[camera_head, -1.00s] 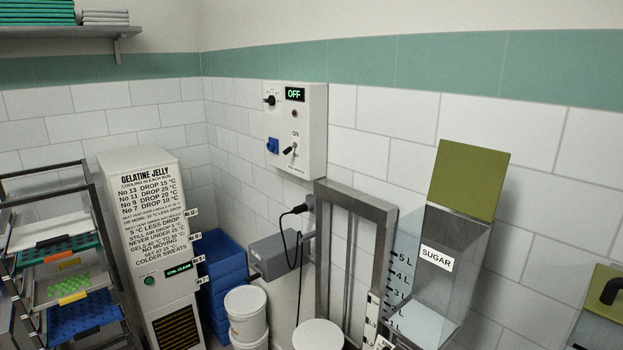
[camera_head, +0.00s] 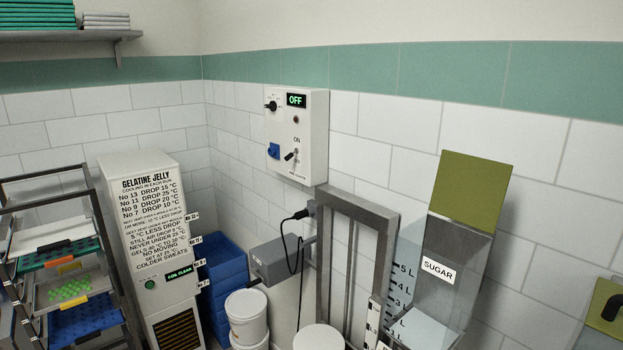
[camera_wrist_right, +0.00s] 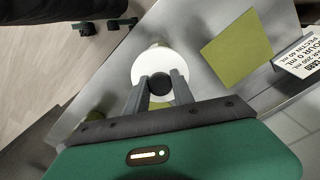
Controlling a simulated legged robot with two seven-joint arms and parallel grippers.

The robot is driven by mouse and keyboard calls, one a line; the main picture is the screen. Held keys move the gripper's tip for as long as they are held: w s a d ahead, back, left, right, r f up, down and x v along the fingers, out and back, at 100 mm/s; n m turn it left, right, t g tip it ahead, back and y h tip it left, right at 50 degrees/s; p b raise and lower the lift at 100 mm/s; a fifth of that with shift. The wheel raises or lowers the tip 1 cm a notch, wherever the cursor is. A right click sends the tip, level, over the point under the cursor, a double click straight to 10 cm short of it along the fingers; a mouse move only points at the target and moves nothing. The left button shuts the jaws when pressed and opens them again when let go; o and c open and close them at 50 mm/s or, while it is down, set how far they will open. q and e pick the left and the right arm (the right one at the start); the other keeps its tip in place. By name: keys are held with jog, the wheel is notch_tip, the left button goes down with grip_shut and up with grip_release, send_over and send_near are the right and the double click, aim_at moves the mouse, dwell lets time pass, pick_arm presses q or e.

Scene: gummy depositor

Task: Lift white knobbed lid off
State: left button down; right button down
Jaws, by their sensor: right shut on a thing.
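In the right wrist view, the white round lid (camera_wrist_right: 147,68) with a dark round knob (camera_wrist_right: 159,84) is below my right gripper (camera_wrist_right: 157,90). The two grey fingers stand on either side of the knob and are shut on it. A small pale part shows past the far rim of the lid; what is under the lid is otherwise hidden. I cannot tell from this view whether the lid is seated or raised. My left gripper is in neither view.
Around the lid is a grey metal surface (camera_wrist_right: 120,52) with an olive square panel (camera_wrist_right: 237,47) and a printed sign (camera_wrist_right: 300,55). The head view shows the sugar bin (camera_head: 452,250), wall control box (camera_head: 297,135), tray rack (camera_head: 60,260) and white tubs (camera_head: 246,315).

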jog(key=r+p, duration=0.5)
jog(key=shift+w+d, duration=0.1)
jog(key=shift+d, duration=0.3)
jog(key=shift+a, duration=0.25)
jog(key=c, duration=1.6)
grip_release()
jog(key=shift+c, duration=0.2)
jog(key=c, duration=0.5)
grip_shut()
